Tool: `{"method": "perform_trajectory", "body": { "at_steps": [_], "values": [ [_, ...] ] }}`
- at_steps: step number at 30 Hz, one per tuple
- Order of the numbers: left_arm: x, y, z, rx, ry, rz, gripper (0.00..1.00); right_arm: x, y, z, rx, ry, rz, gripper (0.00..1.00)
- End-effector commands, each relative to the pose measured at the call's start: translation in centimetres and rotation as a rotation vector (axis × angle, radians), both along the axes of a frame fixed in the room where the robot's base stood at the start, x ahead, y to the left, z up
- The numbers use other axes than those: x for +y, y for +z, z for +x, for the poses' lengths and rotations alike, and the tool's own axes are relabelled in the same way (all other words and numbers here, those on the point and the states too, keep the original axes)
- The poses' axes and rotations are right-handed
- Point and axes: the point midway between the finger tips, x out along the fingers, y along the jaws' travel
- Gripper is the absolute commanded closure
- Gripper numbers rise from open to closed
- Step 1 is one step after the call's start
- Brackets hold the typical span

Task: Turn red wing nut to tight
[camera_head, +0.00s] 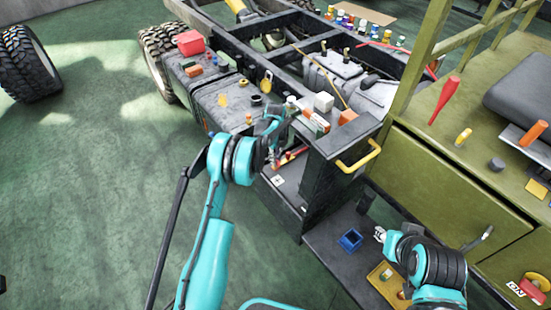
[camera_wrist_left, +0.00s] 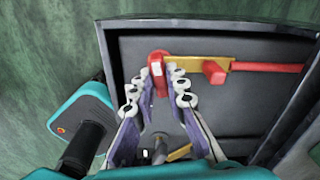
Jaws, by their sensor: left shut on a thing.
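The red wing nut (camera_wrist_left: 158,72) has a small white mark and sits at the left end of a yellow bar (camera_wrist_left: 200,63) in a dark box-like compartment. My left gripper (camera_wrist_left: 155,92) has its fingers on either side of the red wing nut and is shut on it; the fingertips hide its lower edges. In the head view my left gripper (camera_head: 275,148) reaches into the compartment from the left, and the arm partly hides the nut. My right gripper (camera_head: 380,234) is small, over the lower shelf near the blue box, and its opening is unclear.
A red grip (camera_wrist_left: 270,67) lies along the bar's right. A blue box (camera_head: 350,240) and yellow tray (camera_head: 384,283) stand on the lower shelf. A yellow handle (camera_head: 360,160) juts out right.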

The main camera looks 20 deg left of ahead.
Motion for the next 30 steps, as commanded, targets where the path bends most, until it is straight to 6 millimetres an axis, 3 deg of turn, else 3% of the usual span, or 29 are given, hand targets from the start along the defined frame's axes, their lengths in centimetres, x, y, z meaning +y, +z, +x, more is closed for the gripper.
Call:
{"method": "perform_trajectory", "body": {
  "at_steps": [18, 19, 21, 30],
  "values": [
    [-0.02, -0.01, 0.00, 0.000, -0.046, 0.000, 1.00, 0.00, 0.00, 0.00, 0.000, 0.000, 0.000, 0.68],
    [-0.02, -0.01, 0.00, 0.000, -0.046, 0.000, 0.84, 0.00, 0.00, 0.00, 0.000, 0.000, 0.000, 0.68],
    [-0.02, -0.01, 0.00, 0.000, -0.045, 0.000, 0.66, 0.00, 0.00, 0.00, 0.000, 0.000, 0.000, 0.68],
    [-0.01, 0.06, 0.00, 0.000, -0.045, 0.000, 0.66, 0.00, 0.00, 0.00, 0.000, 0.000, 0.000, 0.68]
  ]
}}
